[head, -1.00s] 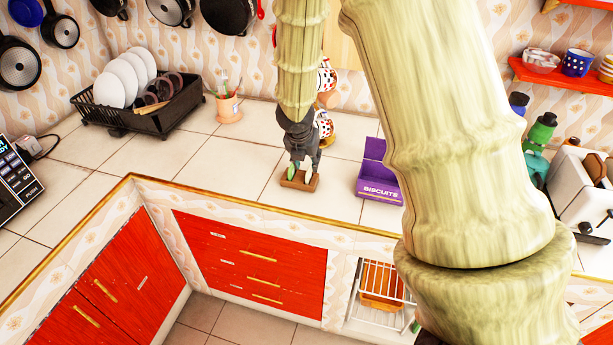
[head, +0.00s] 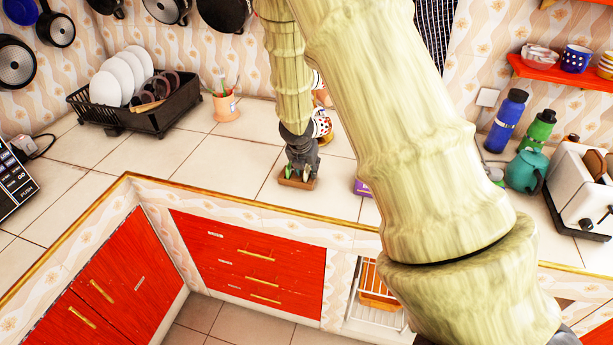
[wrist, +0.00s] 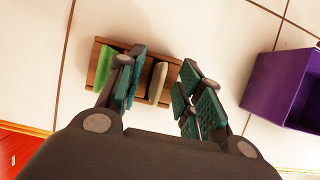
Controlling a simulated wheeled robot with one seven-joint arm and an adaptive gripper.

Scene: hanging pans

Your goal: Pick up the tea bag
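A small wooden holder (head: 298,184) stands on the tiled counter, directly below my gripper (head: 303,165) in the head view. The wrist view shows the holder (wrist: 137,88) with a green packet (wrist: 105,66) near its left end and a beige-grey packet (wrist: 158,82) further right, both upright. Either could be a tea bag; I cannot tell which is meant. My gripper (wrist: 163,80) is open in the wrist view. One finger is between the two packets and the other is to the right of the beige-grey one, with a gap beside it. My fingers hide part of the holder.
A purple box (wrist: 285,88) stands right of the holder; in the head view (head: 362,188) my arm hides most of it. A black dish rack (head: 140,112) with plates and a pencil cup (head: 226,106) stand behind to the left. The counter left of the holder is clear.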

